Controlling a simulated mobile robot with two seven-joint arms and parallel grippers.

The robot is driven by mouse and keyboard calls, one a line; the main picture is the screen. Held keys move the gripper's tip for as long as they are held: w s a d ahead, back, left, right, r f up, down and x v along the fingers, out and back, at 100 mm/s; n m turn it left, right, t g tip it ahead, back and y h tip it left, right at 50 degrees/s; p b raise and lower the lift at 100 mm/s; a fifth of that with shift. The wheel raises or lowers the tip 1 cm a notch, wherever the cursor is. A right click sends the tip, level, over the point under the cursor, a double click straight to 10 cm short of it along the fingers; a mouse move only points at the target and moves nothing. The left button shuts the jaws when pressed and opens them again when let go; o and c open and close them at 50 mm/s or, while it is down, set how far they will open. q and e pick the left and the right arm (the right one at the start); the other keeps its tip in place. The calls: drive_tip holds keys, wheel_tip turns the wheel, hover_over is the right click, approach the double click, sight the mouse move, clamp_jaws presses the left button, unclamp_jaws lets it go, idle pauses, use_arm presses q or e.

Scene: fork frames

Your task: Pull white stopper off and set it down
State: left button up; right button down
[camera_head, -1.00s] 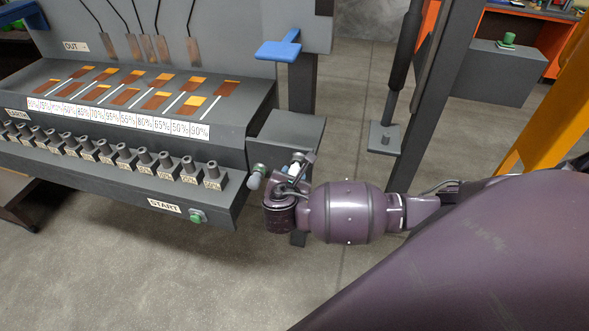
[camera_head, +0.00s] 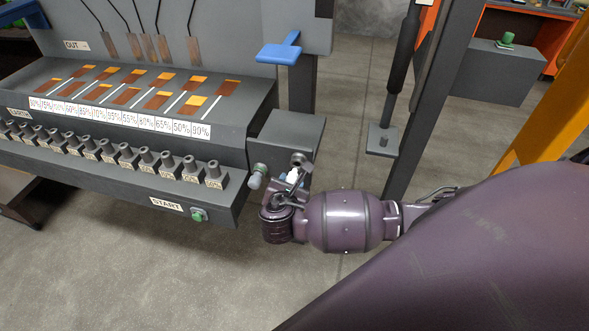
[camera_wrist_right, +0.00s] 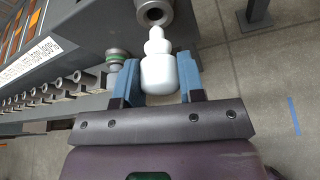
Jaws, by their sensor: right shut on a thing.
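The white stopper (camera_wrist_right: 160,72) is between the blue fingers of my right gripper (camera_wrist_right: 158,82), which is shut on it. In the head view the stopper (camera_head: 293,177) shows as a small white piece above my right gripper (camera_head: 288,186). A grey round socket (camera_wrist_right: 154,11) with an open dark hole lies just beyond the stopper's narrow tip. The socket (camera_head: 299,158) also shows at the front of the grey side box. The stopper looks out of the hole, its tip overlapping the lower rim in the wrist view. My left gripper is not in view.
A capped grey knob (camera_wrist_right: 117,56) sits left of the socket, close to my left-hand finger in that view. The side box (camera_head: 290,132) has a bare flat top. A row of grey posts (camera_head: 189,166) and a green START button (camera_head: 197,215) are left.

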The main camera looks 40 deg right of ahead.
drive_tip(key=shift+s+a, duration=0.2)
idle(0.4)
drive_tip(key=shift+s+a+p, duration=0.65)
drive_tip(key=shift+s+a, duration=0.6)
drive_tip(key=shift+a, duration=0.25)
